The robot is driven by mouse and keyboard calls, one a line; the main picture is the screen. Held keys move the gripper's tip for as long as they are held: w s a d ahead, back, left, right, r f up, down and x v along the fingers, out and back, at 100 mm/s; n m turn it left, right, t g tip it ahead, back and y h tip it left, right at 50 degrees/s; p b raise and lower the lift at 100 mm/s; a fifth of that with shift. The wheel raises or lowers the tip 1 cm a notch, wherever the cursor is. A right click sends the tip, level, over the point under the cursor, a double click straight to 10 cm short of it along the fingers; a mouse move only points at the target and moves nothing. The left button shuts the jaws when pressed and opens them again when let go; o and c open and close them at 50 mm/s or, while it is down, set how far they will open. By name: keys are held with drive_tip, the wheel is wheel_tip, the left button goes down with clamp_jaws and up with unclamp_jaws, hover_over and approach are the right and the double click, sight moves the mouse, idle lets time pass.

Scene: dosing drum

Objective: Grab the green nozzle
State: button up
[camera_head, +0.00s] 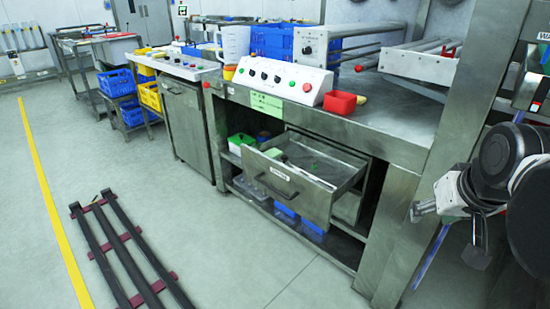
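A light green item (272,153) also lies at the drawer's left side. My gripper (451,234) is at the right of the view, to the right of the drawer and well apart from it. Its two fingers look spread, one toward the left and one downward, with nothing seen between them. My dark arm hides part of the area behind it.
The workbench (385,125) above the drawer bears a white control box (285,80), a red bin (340,103) and a blue crate (271,41). A steel post (440,150) stands between drawer and gripper. A dark rail frame (122,250) lies on the floor at left. The middle floor is clear.

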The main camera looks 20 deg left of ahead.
drive_tip(key=w+a+r+n+g+p, duration=0.1)
drive_tip(key=w+a+r+n+p, duration=0.3)
drive_tip(key=w, duration=0.9)
drive_tip(key=n+g+y+p, duration=0.2)
drive_tip(key=n+g+p, duration=0.1)
drive_tip(key=p, duration=0.2)
hover_over(314, 165)
drive_tip(key=d, duration=0.1)
wheel_tip(314, 165, down, 22)
drive_tip(key=shift+s+d+r, duration=0.15)
drive_tip(key=shift+b+x, duration=0.85)
drive_tip(key=shift+x, duration=1.8)
drive_tip(key=shift+s, duration=0.1)
drive_tip(key=c, duration=0.9)
